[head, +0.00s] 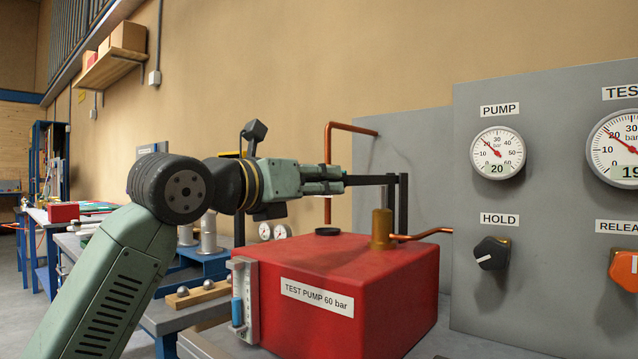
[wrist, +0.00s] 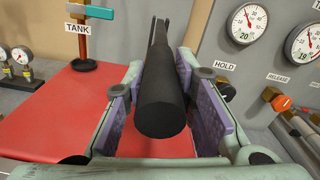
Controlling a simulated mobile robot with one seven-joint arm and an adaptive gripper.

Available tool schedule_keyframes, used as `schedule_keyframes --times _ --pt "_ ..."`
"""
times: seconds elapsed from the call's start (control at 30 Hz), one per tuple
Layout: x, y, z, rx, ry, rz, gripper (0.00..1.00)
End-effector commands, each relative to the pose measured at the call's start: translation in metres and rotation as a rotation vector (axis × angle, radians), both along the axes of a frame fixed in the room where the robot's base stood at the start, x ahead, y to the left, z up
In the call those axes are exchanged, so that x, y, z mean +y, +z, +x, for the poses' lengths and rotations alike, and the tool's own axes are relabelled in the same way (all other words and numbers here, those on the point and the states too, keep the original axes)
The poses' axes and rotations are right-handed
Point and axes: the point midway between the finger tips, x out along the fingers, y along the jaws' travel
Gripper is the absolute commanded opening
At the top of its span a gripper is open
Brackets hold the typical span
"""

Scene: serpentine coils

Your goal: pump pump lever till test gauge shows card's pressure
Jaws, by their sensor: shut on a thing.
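My gripper (head: 335,179) is shut on the black grip of the pump lever (head: 370,180); the lever looks about level above the red test pump (head: 350,285). In the wrist view the black grip (wrist: 162,105) lies between the purple pads of my gripper (wrist: 165,110). The pump gauge (head: 497,153) shows 20 on its display. The test gauge (head: 620,150), cut off by the right edge, shows about 19. It is also in the wrist view (wrist: 305,42). I see no readable pressure card.
The grey panel bears a black hold knob (head: 492,253) and an orange release knob (head: 625,268). A copper pipe (head: 425,235) runs from the pump to the panel. A tank valve with a teal handle (wrist: 92,11) stands beyond the red top.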

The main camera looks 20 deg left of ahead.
Motion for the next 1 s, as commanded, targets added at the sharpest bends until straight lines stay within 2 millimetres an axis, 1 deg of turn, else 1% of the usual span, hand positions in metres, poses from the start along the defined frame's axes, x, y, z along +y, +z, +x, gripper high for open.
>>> schedule_keyframes --times 0.03,0.2,0.67,0.93,1.0 --pt "0.0 0.0 0.0 0.0 -0.001 0.0 0.11" --pt "0.0 0.0 0.0 0.0 -0.001 0.0 0.0" --pt "-0.001 0.001 0.0 0.001 -0.001 0.002 0.0" --pt "0.0 0.022 0.0 0.051 0.001 0.021 0.0" --pt "0.0 0.024 0.0 0.065 0.0 0.026 0.0"
